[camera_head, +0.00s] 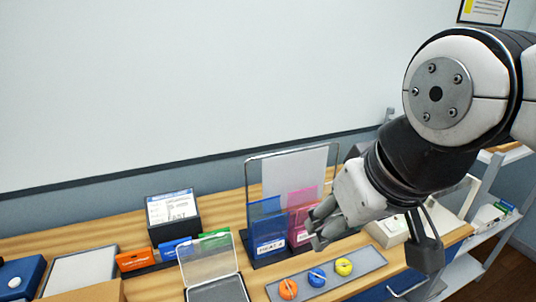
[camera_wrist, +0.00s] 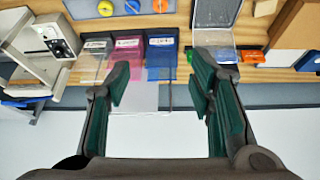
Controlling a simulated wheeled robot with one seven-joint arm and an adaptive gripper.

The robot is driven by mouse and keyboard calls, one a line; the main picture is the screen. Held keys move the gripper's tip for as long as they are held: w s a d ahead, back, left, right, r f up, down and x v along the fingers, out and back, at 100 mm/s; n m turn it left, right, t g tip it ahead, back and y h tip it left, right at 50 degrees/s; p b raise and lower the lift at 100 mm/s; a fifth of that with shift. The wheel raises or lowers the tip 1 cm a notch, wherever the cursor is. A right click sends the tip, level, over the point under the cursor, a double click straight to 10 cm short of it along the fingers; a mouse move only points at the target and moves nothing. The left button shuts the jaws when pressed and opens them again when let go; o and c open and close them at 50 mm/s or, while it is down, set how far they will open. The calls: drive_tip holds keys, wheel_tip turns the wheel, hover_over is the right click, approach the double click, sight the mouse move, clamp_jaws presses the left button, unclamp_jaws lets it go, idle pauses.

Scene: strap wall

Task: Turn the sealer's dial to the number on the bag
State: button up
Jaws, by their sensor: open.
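The white sealer (camera_head: 393,231) stands on the right of the bench, partly hidden behind my arm. A blue bag (camera_head: 266,232) with a white label stands in a clear rack beside a pink bag (camera_head: 302,208). The label seems to begin "HEAT"; its number is not clear. My gripper (camera_head: 322,224) is open and empty, in front of the rack's right side. Its fingers (camera_wrist: 160,88) are wide apart in the wrist view.
A grey strip with orange (camera_head: 288,289), blue (camera_head: 317,277) and yellow (camera_head: 344,267) knobs lies in front of the rack. An open clear-lidded case (camera_head: 210,258), a sign box (camera_head: 173,213) and small coloured boxes stand left. A shelf cart (camera_head: 490,215) is at right.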

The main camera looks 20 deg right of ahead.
drive_tip(key=w+d+f+n+t+h+b, duration=0.1)
drive_tip(key=w+d+n+t+h+b, duration=0.3)
drive_tip(key=w+d+n, duration=1.05)
drive_tip(key=w+d+f+n+t+h+b, duration=0.15)
drive_tip(key=w+d+n+b, duration=0.5)
drive_tip(key=w+d, duration=1.55)
drive_tip(key=w+f+n+g+y+p, duration=0.1)
drive_tip(key=w+f+n+y+p, duration=0.35)
drive_tip(key=n, duration=0.75)
drive_tip(key=s+d+f+n+g, duration=0.3)
drive_tip(key=s+f+n+g, duration=0.65)
drive_tip(key=s+f, duration=0.2)
drive_tip(key=shift+n+t, duration=0.3)
drive_tip(key=shift+n, duration=0.05)
drive_tip(key=f, duration=0.4)
drive_tip(key=w+d+f, duration=0.1)
drive_tip(key=f, duration=0.8)
drive_tip(key=shift+w+d, duration=0.2)
drive_tip(key=shift+d, duration=0.05)
drive_tip(key=shift+c, duration=0.3)
